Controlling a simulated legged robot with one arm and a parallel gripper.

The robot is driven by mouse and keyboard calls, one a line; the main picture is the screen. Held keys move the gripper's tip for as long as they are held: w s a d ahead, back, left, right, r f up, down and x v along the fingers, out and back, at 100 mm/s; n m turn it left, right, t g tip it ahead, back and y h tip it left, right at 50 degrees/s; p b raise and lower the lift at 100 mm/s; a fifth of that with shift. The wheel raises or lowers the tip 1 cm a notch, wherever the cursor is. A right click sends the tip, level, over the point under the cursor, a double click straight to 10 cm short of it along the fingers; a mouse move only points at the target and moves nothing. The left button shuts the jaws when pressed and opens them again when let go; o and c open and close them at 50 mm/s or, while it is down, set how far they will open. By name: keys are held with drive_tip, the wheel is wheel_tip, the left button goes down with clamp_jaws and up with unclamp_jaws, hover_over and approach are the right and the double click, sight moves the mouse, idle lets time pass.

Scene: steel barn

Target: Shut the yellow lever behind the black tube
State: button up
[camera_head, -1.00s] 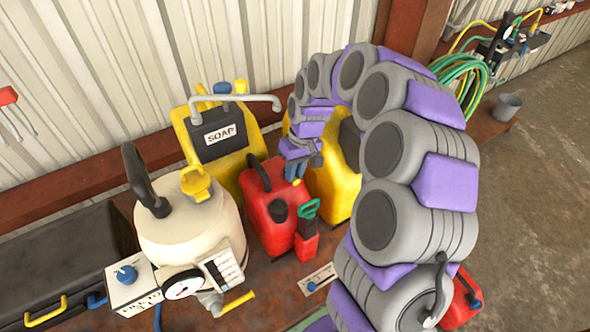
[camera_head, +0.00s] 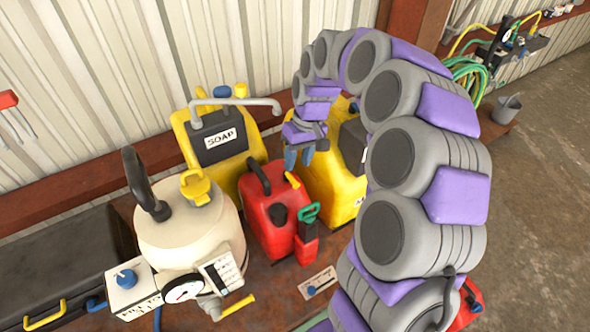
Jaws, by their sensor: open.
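A small yellow lever (camera_head: 292,180) sits at the top of the red can (camera_head: 270,222), to the right of the can's curved black tube (camera_head: 260,177). Whether it stands open or shut is too small to tell. My gripper (camera_head: 298,160) is open and empty, pointing down just above the yellow lever, with a small gap visible in the picture. Depth between them is hard to judge. Another yellow lever (camera_head: 236,305) sticks out at the base of the cream tank (camera_head: 190,232), which has an upright black handle (camera_head: 145,187).
A yellow soap container (camera_head: 222,150) with a grey pipe (camera_head: 232,103) stands behind the red can. Another yellow container (camera_head: 335,185) stands to its right, close to my arm. A gauge (camera_head: 183,291) and a white box (camera_head: 130,290) sit at the tank's front.

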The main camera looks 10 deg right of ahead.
wheel_tip(320, 180, up, 11)
drive_tip(key=d, duration=0.2)
drive_tip(key=shift+w+r, duration=0.15)
drive_tip(key=shift+w, duration=0.25)
drive_tip(key=s+a+f+b, duration=0.2)
drive_tip(key=s, duration=0.5)
drive_tip(key=s+a+f+b, duration=0.2)
drive_tip(key=s, duration=0.5)
drive_tip(key=s+f+m+b, duration=0.1)
drive_tip(key=s+f, duration=0.3)
drive_tip(key=s, duration=0.3)
drive_tip(key=s+d+f+m+h+b, duration=0.1)
drive_tip(key=s+f+b, duration=0.1)
drive_tip(key=s+f, duration=0.2)
drive_tip(key=s+d+f+m+g+h+b, duration=0.1)
drive_tip(key=s+f, duration=0.3)
drive_tip(key=s, duration=0.6)
drive_tip(key=shift+s+d+f, duration=0.15)
drive_tip(key=shift+d+f, duration=0.05)
drive_tip(key=shift+f, duration=0.05)
